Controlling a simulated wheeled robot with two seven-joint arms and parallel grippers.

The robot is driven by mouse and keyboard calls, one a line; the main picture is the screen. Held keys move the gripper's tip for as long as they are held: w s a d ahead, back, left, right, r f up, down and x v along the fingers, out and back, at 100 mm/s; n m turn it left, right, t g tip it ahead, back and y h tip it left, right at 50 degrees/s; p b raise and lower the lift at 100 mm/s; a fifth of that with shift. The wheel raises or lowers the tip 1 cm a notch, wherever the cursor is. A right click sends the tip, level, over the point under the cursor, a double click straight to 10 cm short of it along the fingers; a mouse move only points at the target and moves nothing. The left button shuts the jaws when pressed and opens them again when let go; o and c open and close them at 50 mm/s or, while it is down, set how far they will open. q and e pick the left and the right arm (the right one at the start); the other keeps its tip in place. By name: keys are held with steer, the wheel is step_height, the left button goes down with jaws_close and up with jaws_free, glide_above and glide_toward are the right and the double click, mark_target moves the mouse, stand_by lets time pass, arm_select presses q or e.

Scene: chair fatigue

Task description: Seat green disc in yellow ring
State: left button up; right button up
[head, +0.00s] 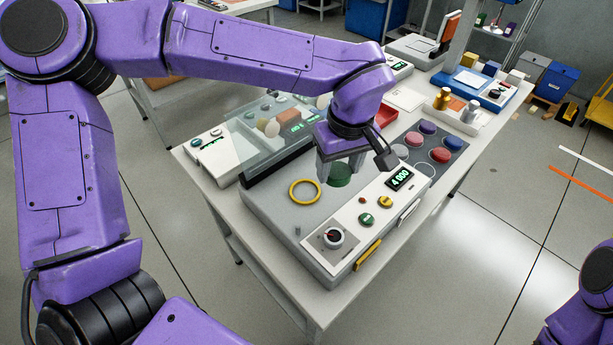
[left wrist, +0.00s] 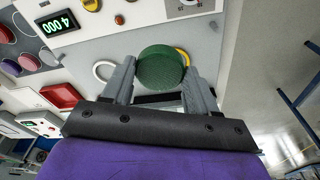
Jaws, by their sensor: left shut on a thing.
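The green disc (head: 340,176) is held between the fingers of my left gripper (head: 341,168), which is shut on it. It is held over the grey top of the machine, to the right of the yellow ring. The yellow ring (head: 305,192) lies flat on that grey top and looks empty in the head view. In the left wrist view the green disc (left wrist: 160,66) sits between both fingertips of the left gripper (left wrist: 158,80), and part of the yellow ring (left wrist: 184,56) shows behind it. I cannot tell the disc's exact height. My right gripper is not in view.
The machine's white panel (head: 345,220) has a display reading 4000, a dial and coloured buttons. A dark mat (head: 430,150) with red and purple discs lies to the right. A glass-lidded unit (head: 275,135) stands behind. A white ring (left wrist: 104,70) shows in the wrist view.

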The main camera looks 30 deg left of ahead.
arm_select(q)
steer(key=w+a+f, duration=0.1)
steer(key=a+f, duration=0.1)
steer(key=a, duration=0.2)
steer(key=p, duration=0.2)
glide_above(305, 192)
step_height(305, 192, down, 6)
steer(key=shift+s+r, duration=0.1)
steer(key=shift+r, duration=0.05)
step_height(305, 192, down, 3)
steer(key=shift+r, duration=0.1)
steer(key=shift+f, duration=0.25)
steer(key=shift+f, duration=0.4)
steer(key=o, duration=1.2)
steer(key=shift+d, duration=0.1)
steer(key=shift+f, duration=0.1)
